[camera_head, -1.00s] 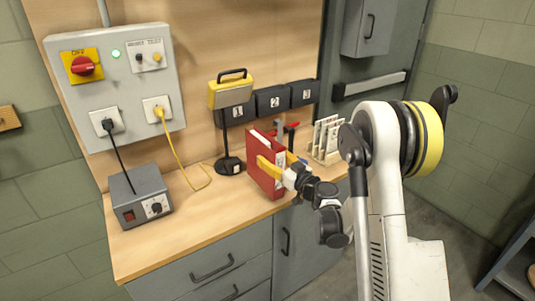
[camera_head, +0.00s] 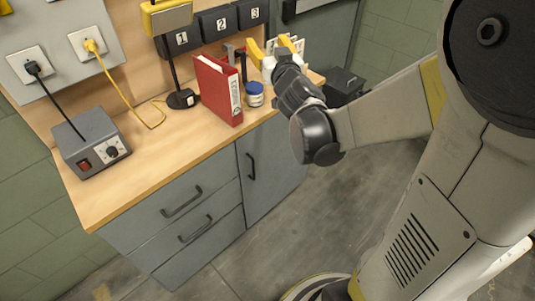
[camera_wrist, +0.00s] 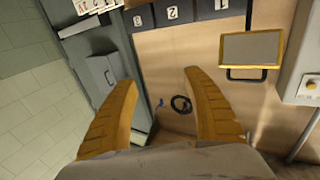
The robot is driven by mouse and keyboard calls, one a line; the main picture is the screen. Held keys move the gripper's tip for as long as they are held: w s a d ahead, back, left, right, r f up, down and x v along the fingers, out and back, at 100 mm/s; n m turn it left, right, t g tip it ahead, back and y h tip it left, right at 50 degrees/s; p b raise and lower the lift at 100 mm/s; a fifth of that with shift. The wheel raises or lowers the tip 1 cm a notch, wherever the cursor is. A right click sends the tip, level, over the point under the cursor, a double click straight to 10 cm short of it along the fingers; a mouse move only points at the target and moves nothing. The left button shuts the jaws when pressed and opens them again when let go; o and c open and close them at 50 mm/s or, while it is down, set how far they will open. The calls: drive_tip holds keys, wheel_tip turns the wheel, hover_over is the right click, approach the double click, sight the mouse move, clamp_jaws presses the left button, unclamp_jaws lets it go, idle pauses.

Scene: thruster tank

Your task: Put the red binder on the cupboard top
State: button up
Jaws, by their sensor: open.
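The red binder (camera_head: 213,88) stands upright on the wooden cupboard top (camera_head: 150,150), near its front edge, with its white-labelled spine facing forward. My gripper (camera_head: 271,50) is open and empty, to the right of the binder and apart from it. In the wrist view my two yellow fingers (camera_wrist: 162,95) are spread wide with nothing between them. The binder does not show in the wrist view.
A grey power box (camera_head: 90,143) sits far left. Numbered bins (camera_head: 220,23) line the wall. The front left of the top is clear.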

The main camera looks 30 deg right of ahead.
drive_tip(key=s+a+f+g+y, duration=0.1)
drive_tip(key=s+a+f+g, duration=0.2)
drive_tip(key=s, duration=0.6)
drive_tip(key=s+a+f+n+g+y, duration=0.1)
drive_tip(key=s+a+f+g, duration=0.3)
drive_tip(key=s, duration=0.4)
drive_tip(key=s+a+f+n+g+y, duration=0.1)
drive_tip(key=s+a+f+g, duration=0.2)
drive_tip(key=s, duration=0.6)
wheel_tip(320, 180, down, 2)
drive_tip(key=shift+s+a+f+g, duration=0.25)
drive_tip(key=shift+s+a+g, duration=0.15)
drive_tip(key=shift+a, duration=0.75)
